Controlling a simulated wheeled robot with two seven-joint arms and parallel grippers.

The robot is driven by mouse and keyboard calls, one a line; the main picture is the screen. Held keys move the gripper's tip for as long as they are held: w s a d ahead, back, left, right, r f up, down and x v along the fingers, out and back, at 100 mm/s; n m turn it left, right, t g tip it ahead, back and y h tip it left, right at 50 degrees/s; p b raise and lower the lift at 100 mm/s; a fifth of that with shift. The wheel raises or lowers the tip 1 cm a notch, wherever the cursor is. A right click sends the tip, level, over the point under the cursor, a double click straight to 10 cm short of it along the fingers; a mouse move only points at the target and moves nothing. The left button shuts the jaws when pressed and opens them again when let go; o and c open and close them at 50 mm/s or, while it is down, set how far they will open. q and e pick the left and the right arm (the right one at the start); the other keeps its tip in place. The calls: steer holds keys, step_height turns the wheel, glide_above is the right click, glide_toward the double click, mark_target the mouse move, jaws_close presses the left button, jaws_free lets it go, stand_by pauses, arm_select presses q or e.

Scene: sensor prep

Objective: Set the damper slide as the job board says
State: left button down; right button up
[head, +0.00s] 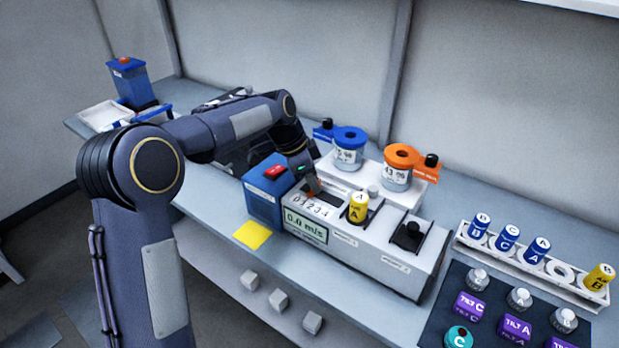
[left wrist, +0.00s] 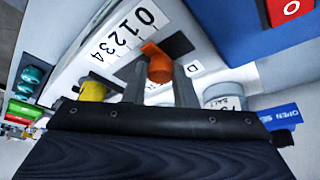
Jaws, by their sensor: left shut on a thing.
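The damper slide's orange knob (left wrist: 157,64) shows in the left wrist view between the fingers of my left gripper (left wrist: 160,85), which is shut on it. The knob sits in a dark slot beside a white scale (left wrist: 125,32) marked 0 to 4; which mark it stands at I cannot tell exactly. In the head view my left gripper (head: 311,188) reaches down onto the white console (head: 345,250), behind the scale (head: 311,207), and mostly hides the knob. The console's display (head: 305,226) reads about 0.0 m/s. I see no readable job board. My right gripper is out of view.
A blue box (head: 262,199) with a red switch (head: 276,172) adjoins the console's left end. A yellow cylinder (head: 358,208) stands in the console. Blue (head: 348,150) and orange-topped (head: 398,172) containers stand behind. A rack (head: 515,265) of cylinders is at right.

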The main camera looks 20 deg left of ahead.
arm_select(q)
steer(key=c, duration=1.2)
jaws_free()
steer(key=shift+v, duration=3.9)
steer(key=shift+s, duration=0.1)
steer(key=s+a+r+n+t, duration=0.1)
steer(key=s+a+n, duration=0.15)
steer(key=s, duration=0.55)
steer(key=s+a+r+n+t, duration=0.15)
steer(key=s+n, duration=0.25)
steer(key=s, duration=0.4)
steer(key=s+f+n, duration=0.2)
steer(key=s+f, duration=0.1)
steer(key=s, duration=0.2)
steer(key=s+d+f+n+t, duration=0.1)
steer(key=s+f+n, duration=0.2)
steer(key=s, duration=0.3)
steer(key=s+f+n, duration=0.3)
steer(key=s, duration=0.3)
steer(key=shift+s+d+f, duration=0.25)
steer(key=shift+d+f, duration=0.05)
steer(key=shift+d, duration=0.1)
